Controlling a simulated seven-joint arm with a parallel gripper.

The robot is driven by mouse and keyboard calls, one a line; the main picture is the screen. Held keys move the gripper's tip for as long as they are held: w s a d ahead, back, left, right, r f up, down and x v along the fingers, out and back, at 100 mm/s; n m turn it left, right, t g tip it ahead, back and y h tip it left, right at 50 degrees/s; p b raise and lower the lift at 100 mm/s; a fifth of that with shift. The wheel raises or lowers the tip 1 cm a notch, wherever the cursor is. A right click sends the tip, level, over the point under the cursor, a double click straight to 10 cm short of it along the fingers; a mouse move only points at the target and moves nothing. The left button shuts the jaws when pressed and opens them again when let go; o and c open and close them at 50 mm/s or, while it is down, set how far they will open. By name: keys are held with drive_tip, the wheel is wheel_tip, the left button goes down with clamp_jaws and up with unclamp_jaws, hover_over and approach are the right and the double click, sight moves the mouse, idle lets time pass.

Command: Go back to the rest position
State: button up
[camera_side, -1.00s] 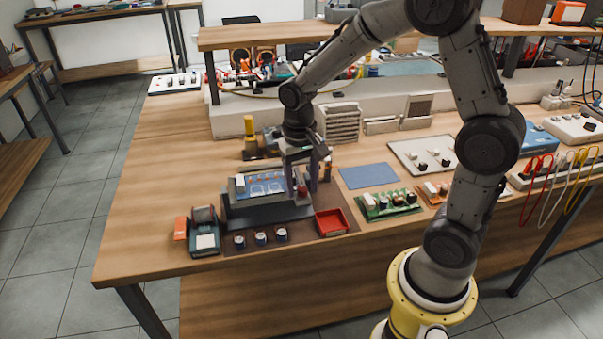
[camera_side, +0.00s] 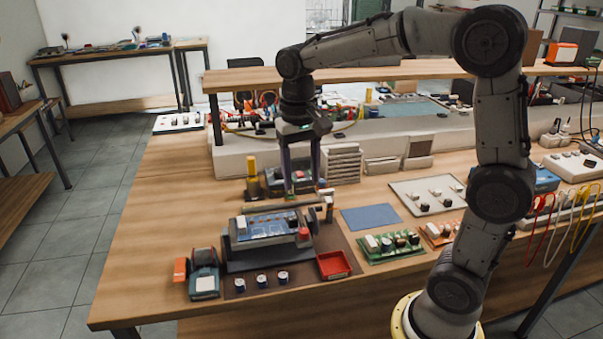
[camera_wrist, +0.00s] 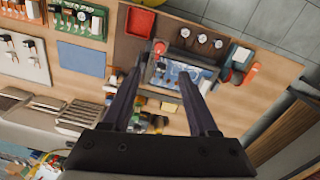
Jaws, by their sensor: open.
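My gripper (camera_side: 301,190) hangs above the bench in the side view, with its fingers pointing down behind the board station. Its fingers are spread with nothing between them, and they also show apart in the wrist view (camera_wrist: 160,90). A blue circuit board (camera_side: 268,228) lies in a dark fixture (camera_side: 272,258) in front of and below the gripper. A red knob (camera_side: 303,234) sits at the fixture's right end. In the wrist view the blue board (camera_wrist: 176,76) shows beyond and between the fingers.
A red tray (camera_side: 335,265) and three small cylinders (camera_side: 262,283) stand in front of the fixture. A blue mat (camera_side: 370,217) and a green board (camera_side: 390,246) lie to the right. A yellow-topped post (camera_side: 252,178) and stacked grey racks (camera_side: 344,164) stand near the gripper. A raised shelf (camera_side: 400,68) runs behind.

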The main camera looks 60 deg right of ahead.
drive_tip(key=s+a+r+t, duration=0.2)
drive_tip(key=s+r, duration=0.2)
drive_tip(key=s+a+f+n+t, duration=0.1)
drive_tip(key=s+f+n+t, duration=0.1)
drive_tip(key=s, duration=0.4)
drive_tip(key=s+a+f+n+t, duration=0.1)
drive_tip(key=s+f+n, duration=0.1)
drive_tip(key=s+n, duration=0.3)
drive_tip(key=shift+s+a+t, duration=0.2)
drive_tip(key=shift+s+t, duration=0.2)
drive_tip(key=shift+s, duration=0.45)
